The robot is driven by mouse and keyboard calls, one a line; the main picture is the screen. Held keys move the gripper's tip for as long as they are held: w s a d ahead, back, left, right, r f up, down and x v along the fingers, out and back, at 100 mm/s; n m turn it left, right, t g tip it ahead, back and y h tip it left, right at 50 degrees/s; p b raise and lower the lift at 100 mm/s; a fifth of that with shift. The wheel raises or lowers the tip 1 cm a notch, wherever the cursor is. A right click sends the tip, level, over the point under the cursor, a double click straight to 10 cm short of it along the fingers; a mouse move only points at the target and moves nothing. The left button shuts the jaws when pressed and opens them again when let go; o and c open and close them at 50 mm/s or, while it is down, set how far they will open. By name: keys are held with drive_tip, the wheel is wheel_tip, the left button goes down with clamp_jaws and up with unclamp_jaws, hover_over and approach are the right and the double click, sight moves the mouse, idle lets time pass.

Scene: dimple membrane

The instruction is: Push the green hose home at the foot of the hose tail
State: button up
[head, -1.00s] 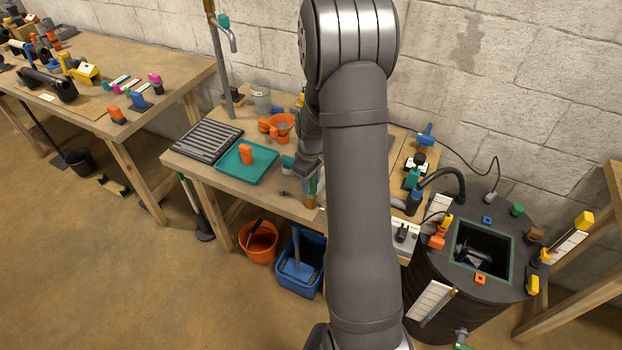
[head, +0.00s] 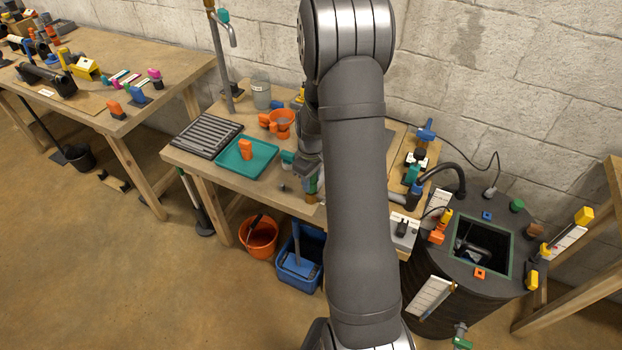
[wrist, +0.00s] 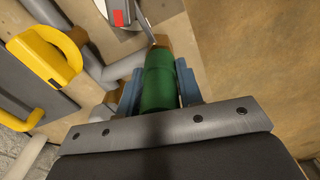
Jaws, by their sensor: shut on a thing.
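My gripper (wrist: 159,90) is shut on the green hose (wrist: 160,72), with a blue finger on each side of it. A brown, brass-like piece (wrist: 162,41) shows at the hose's far end. I cannot tell how far the hose sits over the tail, as the joint is partly hidden. In the head view, my gripper (head: 312,184) is at the front edge of the middle bench, half hidden by my own arm. Only a sliver of green shows there.
A teal tray (head: 265,165) with an orange part and a ribbed grey rack (head: 207,140) lie left of my gripper. In the wrist view, a yellow handle (wrist: 66,62) and a grey pipe (wrist: 125,68) are close on the left. Buckets stand below the bench.

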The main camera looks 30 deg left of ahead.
drive_tip(key=shift+f, duration=0.65)
idle(0.5)
drive_tip(key=o, duration=1.2)
wheel_tip(320, 180, up, 18)
drive_tip(key=shift+f, duration=0.25)
drive_tip(key=shift+f, duration=0.15)
wheel_tip(320, 180, down, 17)
drive_tip(key=shift+f, duration=0.1)
drive_tip(key=shift+r, duration=0.25)
